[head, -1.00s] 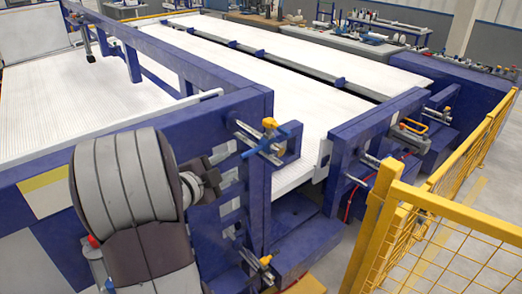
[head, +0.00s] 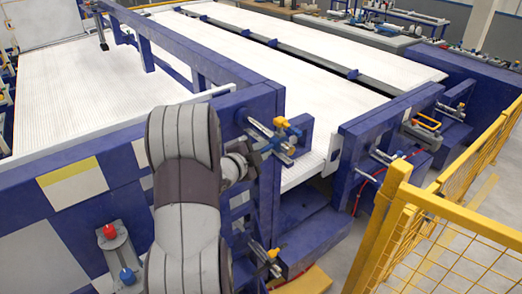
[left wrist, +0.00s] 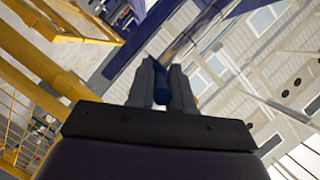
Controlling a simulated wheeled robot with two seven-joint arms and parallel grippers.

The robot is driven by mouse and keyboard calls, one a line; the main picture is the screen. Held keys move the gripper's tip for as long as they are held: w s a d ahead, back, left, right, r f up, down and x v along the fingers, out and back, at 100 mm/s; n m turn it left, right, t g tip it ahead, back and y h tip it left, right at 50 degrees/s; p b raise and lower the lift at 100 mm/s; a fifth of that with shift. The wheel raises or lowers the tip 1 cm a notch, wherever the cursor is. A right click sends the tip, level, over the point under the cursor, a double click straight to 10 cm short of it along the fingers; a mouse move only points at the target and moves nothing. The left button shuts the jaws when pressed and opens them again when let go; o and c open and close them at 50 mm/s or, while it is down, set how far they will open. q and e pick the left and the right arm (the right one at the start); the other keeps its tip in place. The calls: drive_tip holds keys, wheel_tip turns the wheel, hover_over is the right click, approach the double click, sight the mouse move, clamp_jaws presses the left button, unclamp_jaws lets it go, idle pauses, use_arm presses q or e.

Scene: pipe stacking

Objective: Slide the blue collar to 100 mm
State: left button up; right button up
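A metal rod assembly with an orange-yellow knob (head: 280,122) and a small blue collar-like part (head: 295,130) sticks out from the blue frame in the head view. My left gripper (head: 278,148) reaches in beside it from the left; its fingertips are small and hard to separate from the rod parts. In the left wrist view the two dark fingers (left wrist: 165,75) stand apart. A dark blue rounded piece (left wrist: 162,90) sits between them, seemingly the collar. I cannot tell whether the fingers press on it. No scale marks are readable. My right gripper is not in view.
A second rod with an orange knob (head: 274,253) sits lower on the blue frame (head: 262,190). A bracket with a red knob (head: 109,231) and a blue knob (head: 127,275) is at lower left. A yellow fence (head: 440,207) stands at right. White roller beds lie behind.

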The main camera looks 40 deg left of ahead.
use_arm(q)
drive_tip(key=shift+w+a, duration=0.2)
drive_tip(key=shift+a, duration=0.55)
drive_tip(key=shift+w+a, duration=0.25)
drive_tip(key=shift+a, duration=0.5)
drive_tip(key=shift+w+a, duration=0.2)
drive_tip(key=shift+a, duration=0.55)
clamp_jaws()
drive_tip(key=shift+a+f, duration=0.1)
drive_tip(key=shift+a, duration=0.15)
drive_tip(key=o, duration=0.7)
unclamp_jaws()
drive_tip(key=shift+d, duration=0.15)
drive_tip(key=shift+o, duration=0.2)
drive_tip(key=shift+s, duration=0.1)
drive_tip(key=b+v, duration=0.4)
drive_tip(key=v, duration=0.8)
drive_tip(key=shift+s+r, duration=0.2)
drive_tip(key=shift+s, duration=0.2)
